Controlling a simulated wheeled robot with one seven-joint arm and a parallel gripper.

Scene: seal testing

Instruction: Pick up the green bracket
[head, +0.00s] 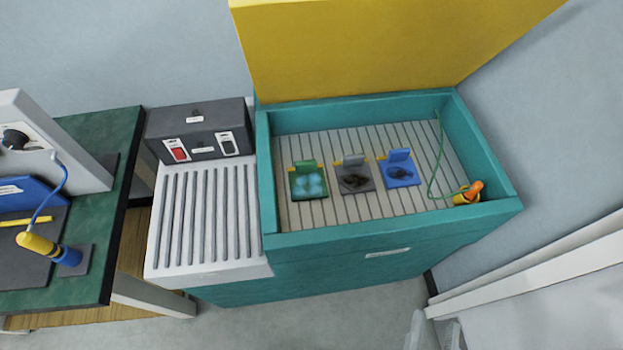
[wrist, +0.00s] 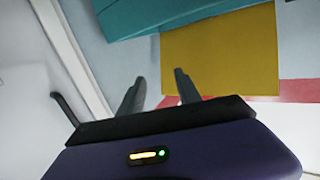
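The green bracket (head: 308,186) lies on the slatted floor of the teal tub (head: 390,240), at the left of a row of three brackets. It has a flat plate and a raised tab with a yellow piece. A grey bracket (head: 354,178) is in the middle and a blue bracket (head: 399,172) is at the right. In the wrist view my gripper (wrist: 160,84) is open and empty, its two fingers apart. It is away from the tub, and no bracket shows in that view.
A yellow lid (head: 360,45) stands up behind the tub. An orange and yellow tool (head: 468,193) with a green cord is in the tub's right corner. A ribbed grey drainboard (head: 205,220) and a dark switch box (head: 200,132) adjoin the left. A green bench (head: 95,270) stands farther left.

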